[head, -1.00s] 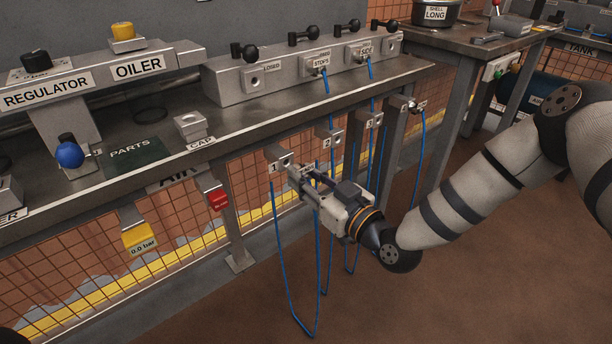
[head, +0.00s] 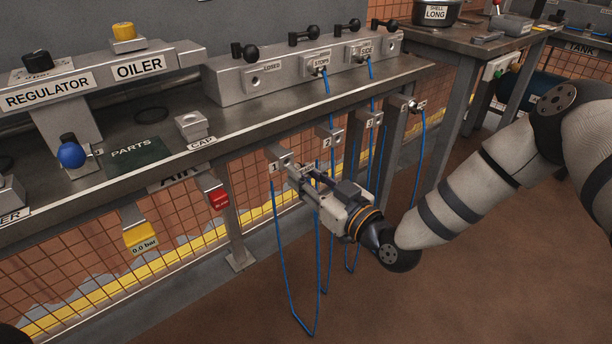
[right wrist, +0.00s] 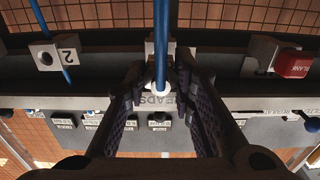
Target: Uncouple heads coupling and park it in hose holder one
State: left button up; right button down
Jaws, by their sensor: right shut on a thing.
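My right gripper (head: 306,178) is shut on the heads coupling, close in front of hose holder one (head: 279,161) below the bench edge. In the right wrist view the coupling (right wrist: 160,86) is a small pale piece between the dark fingers (right wrist: 163,100), with a blue hose (right wrist: 163,40) on it and a tag reading HEADS partly hidden behind it. Holder one (right wrist: 150,47) shows behind the hose there. I cannot tell whether the coupling touches or sits in the holder. The blue hose hangs in a long loop towards the floor. My left gripper is not in view.
Holder two (head: 329,137) and further holders run along the bench edge to the right. A grey manifold (head: 232,89) with black levers stands on the bench; blue hoses hang from two ports. A red blank (head: 218,199) hangs left of holder one. Open floor lies in front.

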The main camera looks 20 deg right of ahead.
jog(key=shift+b+x, duration=0.4)
jog(key=shift+x, duration=0.9)
jog(key=c, duration=1.3)
grip_release()
jog(key=v, duration=1.2)
